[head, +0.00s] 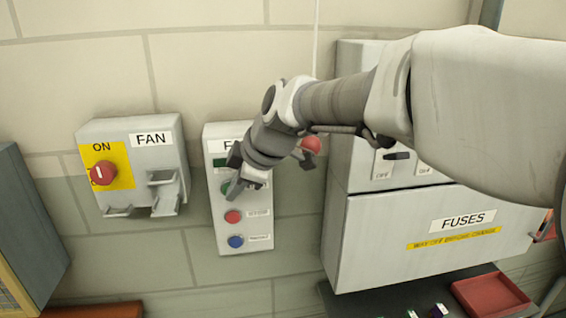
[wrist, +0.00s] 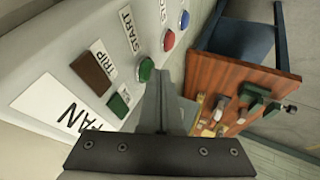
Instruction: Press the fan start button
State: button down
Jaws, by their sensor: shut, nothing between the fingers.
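The fan control panel (head: 261,229) is a pale grey box on the wall with a FAN label. The green round start button (head: 225,187) is partly hidden by my gripper in the head view. In the wrist view the green button (wrist: 146,69) stands beside the START label (wrist: 130,30). A red button (head: 233,216) and a blue button (head: 236,241) sit below it. My gripper (head: 233,191) is shut and empty, its fingertips at the green button. In the wrist view the closed fingertips (wrist: 157,76) lie just beside the button; I cannot tell whether they touch it.
A switch box (head: 160,160) with a red rotary knob (head: 103,173) hangs to the left. A grey fuse cabinet (head: 400,245) stands close on the right, under my arm. A red tray (head: 490,295) lies at lower right. A wooden table (wrist: 245,65) with small items shows in the wrist view.

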dwell(0.3)
jog(key=shift+w+a+r+b, duration=0.1)
jog(key=shift+w+r+b, duration=0.05)
jog(key=shift+w+b, duration=0.55)
jog(key=shift+w, duration=0.15)
